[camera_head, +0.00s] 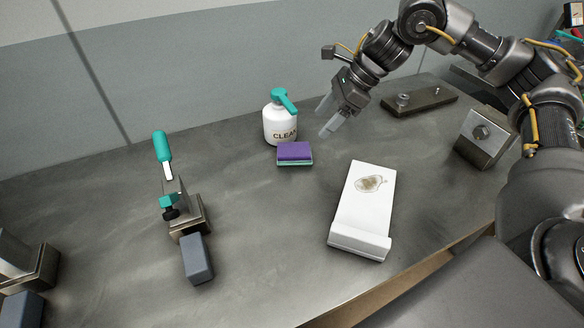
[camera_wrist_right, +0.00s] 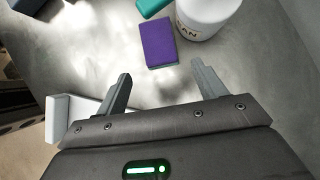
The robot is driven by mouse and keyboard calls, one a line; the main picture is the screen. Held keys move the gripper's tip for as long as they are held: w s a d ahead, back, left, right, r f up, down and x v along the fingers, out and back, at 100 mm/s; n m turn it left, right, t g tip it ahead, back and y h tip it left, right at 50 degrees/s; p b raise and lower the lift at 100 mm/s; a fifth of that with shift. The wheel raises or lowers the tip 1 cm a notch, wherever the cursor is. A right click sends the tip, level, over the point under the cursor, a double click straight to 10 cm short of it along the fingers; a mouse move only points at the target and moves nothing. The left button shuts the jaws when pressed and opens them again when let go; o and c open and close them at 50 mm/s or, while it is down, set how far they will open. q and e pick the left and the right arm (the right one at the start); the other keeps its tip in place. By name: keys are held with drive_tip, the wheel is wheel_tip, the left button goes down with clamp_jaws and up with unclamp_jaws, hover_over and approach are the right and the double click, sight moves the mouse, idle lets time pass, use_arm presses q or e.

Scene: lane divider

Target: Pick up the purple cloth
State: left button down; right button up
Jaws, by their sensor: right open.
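The purple cloth (camera_head: 295,151) is a small folded block with a teal lower layer. It lies on the grey table in front of the white spray bottle (camera_head: 281,124). In the right wrist view the cloth (camera_wrist_right: 158,43) is ahead of the fingers, a little left of the middle between them. My right gripper (camera_head: 326,117) is open and empty, above the table to the right of the cloth and bottle. Its two fingers (camera_wrist_right: 162,78) stand wide apart in the wrist view, and neither touches the cloth. My left gripper is in neither view.
A white board (camera_head: 367,205) with a brown stain lies to the right of the cloth. A teal-handled clamp fixture (camera_head: 189,222) stands at left. A dark plate (camera_head: 419,99) and a metal block (camera_head: 483,138) are at the right.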

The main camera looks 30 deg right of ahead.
sight(298, 149)
drive_tip(key=x, duration=0.5)
drive_tip(key=shift+a+f, duration=0.2)
drive_tip(key=shift+f, duration=0.1)
drive_tip(key=shift+a+f, duration=0.15)
drive_tip(key=shift+f, duration=0.1)
drive_tip(key=p+x, duration=0.1)
drive_tip(key=x, duration=0.2)
drive_tip(key=shift+w+a+f, duration=0.1)
drive_tip(key=shift+w+f, duration=0.1)
drive_tip(key=shift+f, duration=0.1)
drive_tip(key=shift+w+a+f, duration=0.1)
drive_tip(key=shift+a+f, duration=0.15)
drive_tip(key=shift+f, duration=0.15)
drive_tip(key=c, duration=0.7)
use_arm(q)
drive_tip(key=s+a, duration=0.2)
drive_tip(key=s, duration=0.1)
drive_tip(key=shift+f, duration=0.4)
use_arm(e)
drive_tip(key=shift+c, duration=0.2)
drive_tip(key=shift+r, duration=0.1)
